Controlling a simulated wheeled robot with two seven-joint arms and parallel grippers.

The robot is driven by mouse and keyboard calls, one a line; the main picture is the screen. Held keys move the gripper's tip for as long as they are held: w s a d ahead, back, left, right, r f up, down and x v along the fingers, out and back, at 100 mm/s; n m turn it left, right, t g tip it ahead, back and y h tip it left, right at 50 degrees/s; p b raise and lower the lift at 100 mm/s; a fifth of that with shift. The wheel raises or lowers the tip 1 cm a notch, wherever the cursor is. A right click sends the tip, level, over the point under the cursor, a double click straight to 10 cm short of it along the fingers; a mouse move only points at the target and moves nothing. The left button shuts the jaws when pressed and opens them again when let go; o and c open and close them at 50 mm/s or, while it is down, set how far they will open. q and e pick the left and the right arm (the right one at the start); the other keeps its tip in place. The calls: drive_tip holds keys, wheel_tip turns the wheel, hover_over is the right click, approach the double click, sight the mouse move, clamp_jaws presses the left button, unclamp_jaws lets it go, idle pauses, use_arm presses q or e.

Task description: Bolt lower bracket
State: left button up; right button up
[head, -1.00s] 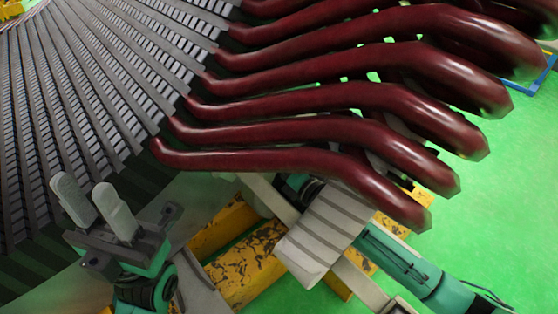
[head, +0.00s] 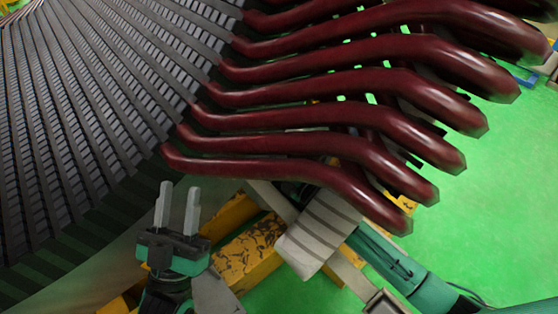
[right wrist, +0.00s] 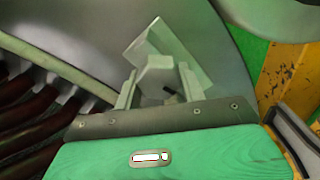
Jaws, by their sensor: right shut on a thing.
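My left gripper (head: 179,198) stands below the lowest coil end in the head view, its two grey fingers pointing up and apart, with nothing between them. In the right wrist view my right gripper (right wrist: 158,88) is shut on a pale grey block-like piece (right wrist: 158,70), which appears to be the lower bracket. A square grey plate (right wrist: 150,33) shows just behind it, against a smooth grey curved surface (right wrist: 215,50). I cannot tell whether the piece touches that surface. In the head view the right gripper's fingers and the held piece are hidden behind the coils. No bolt can be made out.
Dark red coil ends (head: 290,172) overhang my right arm closely. The slotted grey stator core (head: 90,120) fills the left. A worn yellow beam (head: 245,255) lies between my two arms. Open green floor (head: 485,180) is at the right.

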use_arm(q)
drive_tip(key=shift+w+d+f+g, duration=0.2)
drive_tip(key=shift+w+f+g, duration=0.05)
drive_tip(key=shift+f+g, duration=0.35)
use_arm(e)
drive_tip(key=o, duration=1)
drive_tip(key=shift+c, duration=0.2)
drive_tip(key=shift+d, duration=0.1)
